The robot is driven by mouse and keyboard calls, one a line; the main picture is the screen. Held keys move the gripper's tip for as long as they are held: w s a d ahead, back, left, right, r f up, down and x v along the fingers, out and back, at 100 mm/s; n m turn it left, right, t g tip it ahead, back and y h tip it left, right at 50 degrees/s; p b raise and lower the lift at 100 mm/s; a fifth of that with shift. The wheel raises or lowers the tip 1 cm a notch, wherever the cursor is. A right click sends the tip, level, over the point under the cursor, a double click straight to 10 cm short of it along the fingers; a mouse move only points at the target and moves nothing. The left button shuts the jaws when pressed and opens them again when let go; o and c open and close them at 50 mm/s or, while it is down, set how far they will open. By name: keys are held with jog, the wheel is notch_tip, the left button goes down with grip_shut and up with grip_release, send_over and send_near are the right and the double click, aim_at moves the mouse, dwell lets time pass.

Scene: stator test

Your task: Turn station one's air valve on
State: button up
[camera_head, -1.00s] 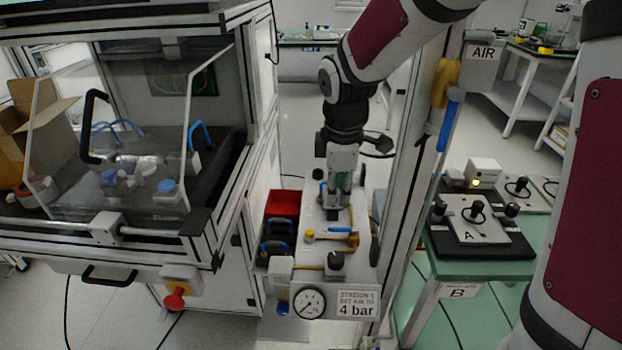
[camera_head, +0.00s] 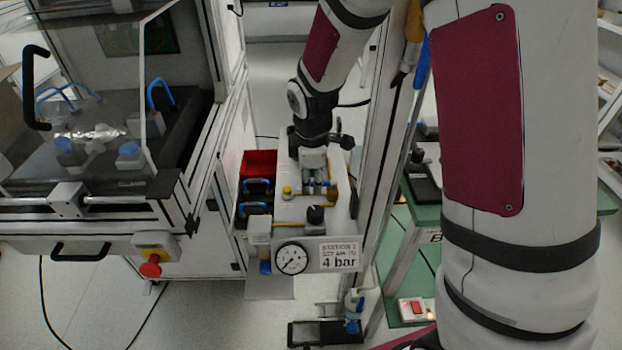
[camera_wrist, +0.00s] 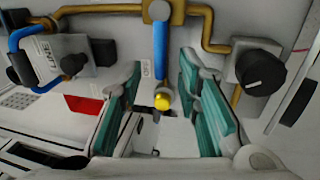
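Station one's panel (camera_head: 285,208) carries a gauge, a black knob and a brass air line. In the wrist view the valve's blue lever (camera_wrist: 160,52) runs from a brass fitting (camera_wrist: 162,11) toward a yellow button (camera_wrist: 162,101). My gripper (camera_wrist: 162,76) is open, its two teal fingers apart on either side of the lever; I cannot tell whether either finger touches it. In the head view my gripper (camera_head: 315,180) is over the panel at the valve and partly hides the lever. The brass pipe (camera_head: 331,196) shows beside it.
The round gauge (camera_head: 292,259) and the "4 bar" sign (camera_head: 340,254) are on the panel's front. The black knob (camera_head: 315,214) stands near them. A red bin (camera_head: 259,164) is left of the panel. A post (camera_head: 385,150) rises close on the right.

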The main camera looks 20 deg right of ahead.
jog(key=shift+f, duration=0.2)
grip_shut()
